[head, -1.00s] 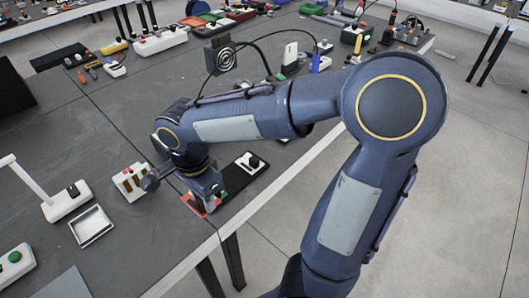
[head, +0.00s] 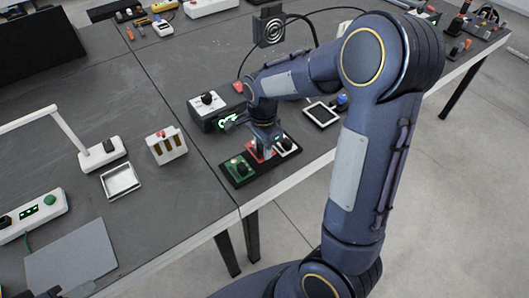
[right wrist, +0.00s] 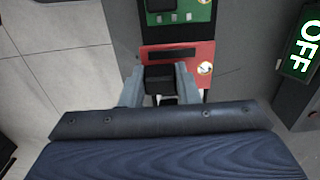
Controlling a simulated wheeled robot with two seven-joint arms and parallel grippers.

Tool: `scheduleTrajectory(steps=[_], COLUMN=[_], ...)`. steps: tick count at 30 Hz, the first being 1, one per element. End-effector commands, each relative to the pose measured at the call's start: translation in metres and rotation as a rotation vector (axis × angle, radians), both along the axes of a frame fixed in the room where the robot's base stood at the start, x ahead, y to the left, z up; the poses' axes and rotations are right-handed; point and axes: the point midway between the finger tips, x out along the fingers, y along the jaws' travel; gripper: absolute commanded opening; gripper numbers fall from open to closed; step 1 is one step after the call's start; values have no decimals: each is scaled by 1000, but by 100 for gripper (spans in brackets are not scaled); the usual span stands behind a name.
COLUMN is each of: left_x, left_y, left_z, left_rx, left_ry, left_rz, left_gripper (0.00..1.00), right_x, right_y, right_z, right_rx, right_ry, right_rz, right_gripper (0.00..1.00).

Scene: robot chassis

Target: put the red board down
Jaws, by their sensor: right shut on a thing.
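The red board (head: 252,150) is in the head view, over the middle of a long black tray (head: 231,178), between a green board (head: 240,168) and a white board (head: 286,143). My right gripper (head: 264,148) points down at it. In the right wrist view the red board (right wrist: 203,52) lies just beyond the fingers, beside the green board (right wrist: 190,12). My right gripper (right wrist: 160,84) is shut on its black grip block (right wrist: 160,78). I cannot tell whether the board touches the tray. Dark parts at the head view's bottom left may be my left gripper (head: 72,290).
A white box with brown slots (head: 166,146) and a small open tray (head: 120,180) stand to the left. A square frame (head: 320,112) lies right. The table's front edge is close.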

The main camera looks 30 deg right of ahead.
Motion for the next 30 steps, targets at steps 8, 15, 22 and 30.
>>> scheduleTrajectory(steps=[8,15,22,30], left_x=[0,0,0,0], left_y=[0,0,0,0], left_z=[-1,-2,-3,-4], left_rx=[0,0,0,0], left_ry=[0,0,0,0], left_rz=[0,0,0,0], left_gripper=[36,36,36,36], right_x=[8,8,8,8], right_y=[-10,-9,-9,-9], right_z=[-27,-46,-46,-48], right_rx=[1,0,0,1], right_ry=[5,-1,-1,0], right_rz=[0,0,0,0], right_gripper=[2,2,2,50])
